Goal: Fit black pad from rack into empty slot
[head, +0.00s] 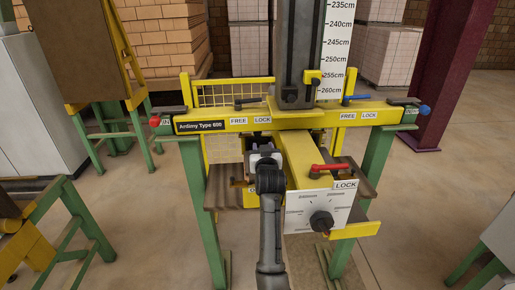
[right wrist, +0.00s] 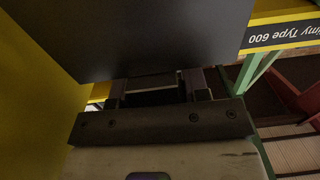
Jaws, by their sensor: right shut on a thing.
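My right gripper (head: 263,157) is at the middle of the yellow machine, just below its crossbeam, at the end of my arm. The rack and the empty slot cannot be made out. My left gripper is not in view.
The yellow crossbeam (head: 300,118) carries several levers. A yellow arm (head: 306,160) with a white dial plate (head: 320,208) and red lever (head: 330,168) stands close right of my gripper. Brown shelves (head: 222,195) flank it between green legs (head: 210,230).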

